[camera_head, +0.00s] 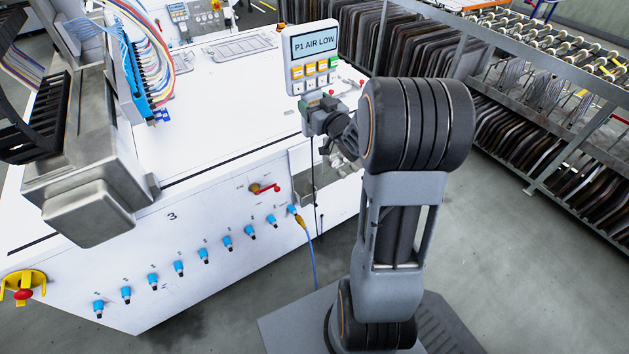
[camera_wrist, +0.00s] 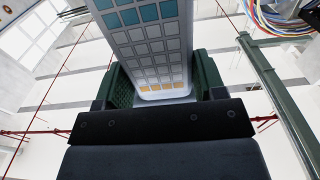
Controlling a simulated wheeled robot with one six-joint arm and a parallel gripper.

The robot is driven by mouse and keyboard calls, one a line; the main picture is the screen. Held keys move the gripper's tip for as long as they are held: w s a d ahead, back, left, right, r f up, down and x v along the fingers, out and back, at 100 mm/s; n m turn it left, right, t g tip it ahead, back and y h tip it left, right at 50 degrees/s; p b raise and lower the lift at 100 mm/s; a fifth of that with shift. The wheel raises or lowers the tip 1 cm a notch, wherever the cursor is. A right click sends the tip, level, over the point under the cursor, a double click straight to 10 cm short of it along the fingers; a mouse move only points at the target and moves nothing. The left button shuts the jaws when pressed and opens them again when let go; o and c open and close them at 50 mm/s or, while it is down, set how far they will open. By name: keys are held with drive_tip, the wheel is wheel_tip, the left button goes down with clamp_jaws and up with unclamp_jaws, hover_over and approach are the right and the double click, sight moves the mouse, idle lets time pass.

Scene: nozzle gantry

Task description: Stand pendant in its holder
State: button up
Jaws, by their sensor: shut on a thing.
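The white pendant (camera_head: 312,60) stands roughly upright in the head view, its screen reading "P1 AIR LOW" above orange, white and green keys. My gripper (camera_head: 318,104) is shut on its lower end and appears to hold it above the machine's right corner. In the wrist view, the pendant (camera_wrist: 150,40) rises between the green pads of my gripper (camera_wrist: 155,84), its key rows visible. A grey metal bracket (camera_head: 302,196) on the machine's front, below my gripper, may be the holder. My arm hides part of that area, so I cannot tell.
The white machine top (camera_head: 230,100) is mostly clear. Blue fittings (camera_head: 179,268), a red lever (camera_head: 265,188) and a yellow-tipped cable (camera_head: 301,222) are on its front. A grey head with coloured hoses (camera_head: 95,195) stands left. Racks of dark panels (camera_head: 420,45) stand right.

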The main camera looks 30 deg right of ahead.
sight(303, 174)
drive_tip(key=shift+w+a+f+b, duration=0.1)
drive_tip(key=shift+w+f+b, duration=0.65)
drive_tip(key=shift+f+b, duration=4.25)
drive_tip(key=shift+w+a+f+b, duration=0.1)
drive_tip(key=shift+w+f+b, duration=0.6)
drive_tip(key=shift+f+b, duration=4.25)
drive_tip(key=shift+w+a+f+b, duration=0.1)
drive_tip(key=shift+w+f+b, duration=0.65)
drive_tip(key=shift+f+b, duration=4.25)
drive_tip(key=shift+w+f, duration=0.25)
drive_tip(key=shift+f, duration=0.35)
drive_tip(key=shift+f, duration=0.1)
drive_tip(key=shift+f+b, duration=1.2)
drive_tip(key=shift+f, duration=0.1)
drive_tip(key=shift+f, duration=0.1)
drive_tip(key=shift+f+b, duration=1.15)
drive_tip(key=shift+f, duration=0.1)
drive_tip(key=shift+f, duration=0.1)
